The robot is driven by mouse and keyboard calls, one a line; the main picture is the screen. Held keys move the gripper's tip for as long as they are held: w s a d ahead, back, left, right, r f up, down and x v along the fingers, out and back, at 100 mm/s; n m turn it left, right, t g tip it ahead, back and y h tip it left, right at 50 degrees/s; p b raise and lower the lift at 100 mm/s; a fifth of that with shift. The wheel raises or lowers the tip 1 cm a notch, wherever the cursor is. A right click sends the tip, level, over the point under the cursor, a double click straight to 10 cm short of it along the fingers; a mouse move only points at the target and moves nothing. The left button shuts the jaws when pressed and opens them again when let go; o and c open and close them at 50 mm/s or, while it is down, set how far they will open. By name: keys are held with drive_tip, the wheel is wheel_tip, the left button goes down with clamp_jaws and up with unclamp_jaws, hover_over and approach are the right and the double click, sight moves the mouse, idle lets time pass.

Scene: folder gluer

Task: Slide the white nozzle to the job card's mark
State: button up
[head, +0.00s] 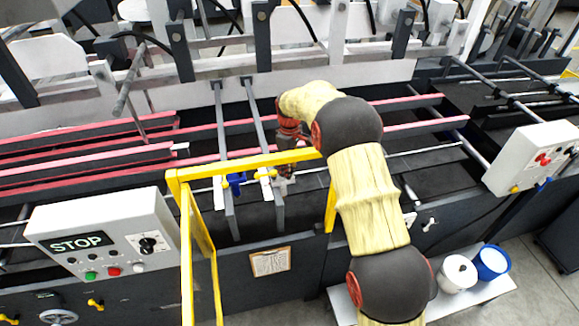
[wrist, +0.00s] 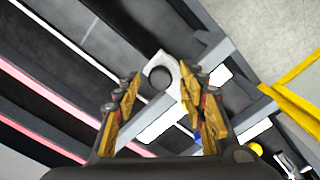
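The white nozzle (head: 267,176) sits on the right one of two grey bars inside the yellow guard frame, with a small yellow part on it. A blue nozzle (head: 235,184) sits on the left bar. The job card (head: 270,262) is on the front panel below; its mark is too small to read.
The yellow guard frame (head: 250,162) crosses in front of the bars, close to my arm. A control box with a STOP display (head: 80,243) stands left, another box (head: 535,157) right. White and blue tubs (head: 491,262) stand on a low shelf at lower right.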

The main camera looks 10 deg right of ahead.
drive_tip(key=shift+c, duration=1.1)
drive_tip(key=c, duration=0.8)
